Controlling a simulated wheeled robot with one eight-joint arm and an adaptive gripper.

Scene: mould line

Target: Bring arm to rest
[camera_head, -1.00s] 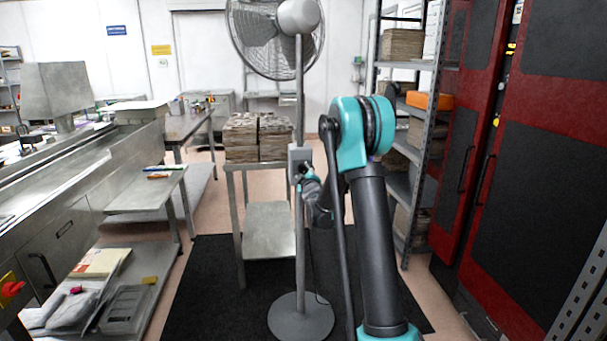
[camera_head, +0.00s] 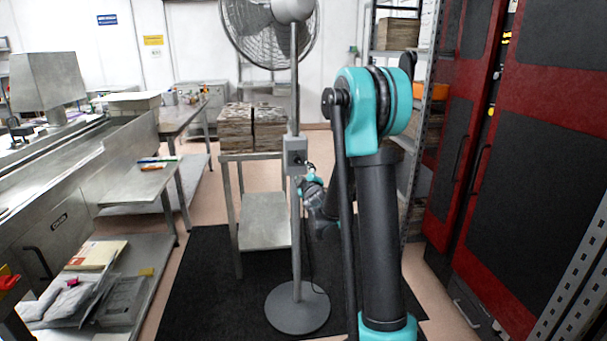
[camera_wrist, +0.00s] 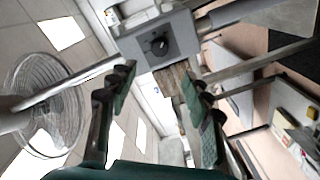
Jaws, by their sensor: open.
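My arm rises at the centre right of the head view, bends at a teal elbow, and its far end drops behind the forearm. My gripper (camera_wrist: 157,80) is open and empty in the wrist view, with its two green-padded fingers apart. Just beyond the fingertips is the grey control box (camera_wrist: 158,45) with a dark round knob (camera_wrist: 159,46), on the pole of the standing fan. The box also shows in the head view (camera_head: 295,152), close to the left of my gripper. Whether the fingers touch it, I cannot tell.
The fan (camera_head: 268,35) stands on a round base (camera_head: 297,308) on a black mat (camera_head: 205,290). Behind it, a metal stand (camera_head: 265,232) bears stacked brown blocks (camera_head: 252,127). Red-and-black cabinets (camera_head: 540,90) close off the right. Steel worktops (camera_head: 75,160) line the left.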

